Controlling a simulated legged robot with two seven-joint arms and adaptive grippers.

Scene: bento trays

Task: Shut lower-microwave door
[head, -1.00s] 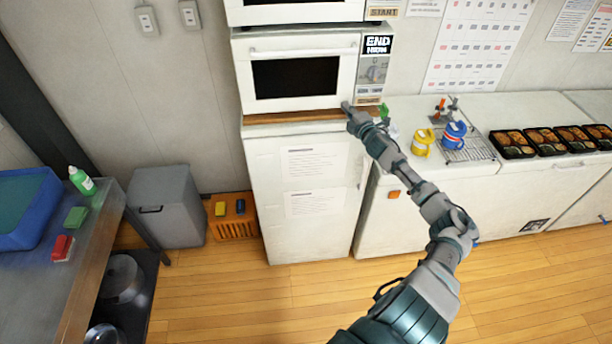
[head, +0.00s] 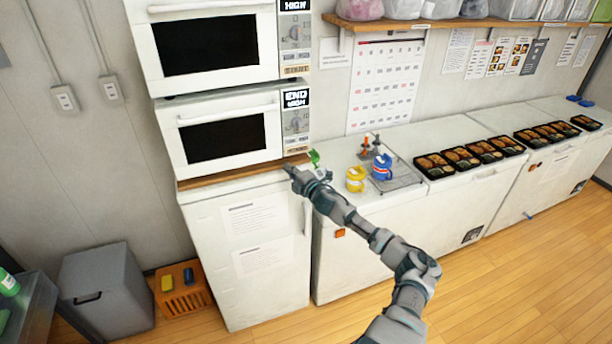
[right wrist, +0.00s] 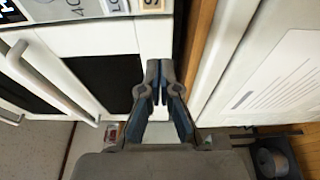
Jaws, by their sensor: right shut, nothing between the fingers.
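The lower microwave (head: 298,128) is white and stands on a wooden board, under the upper microwave (head: 208,42). Its door (head: 188,165), with a dark window and a white bar handle, looks flush with the body and closed. In the right wrist view the door (right wrist: 60,38) and its handle (right wrist: 52,82) show at the left. My right gripper (head: 290,170) is at the lower right corner of the lower microwave, by the board. In the right wrist view its fingers (right wrist: 153,68) are together and empty; I cannot tell whether they touch the microwave. My left gripper is not in view.
A white fridge (head: 250,270) stands under the microwaves. Yellow (head: 356,180) and blue (head: 382,168) containers and several bento trays (head: 470,155) are on the white freezers to the right. A grey bin (head: 105,290) and orange crate (head: 185,300) stand at left. The floor at right is clear.

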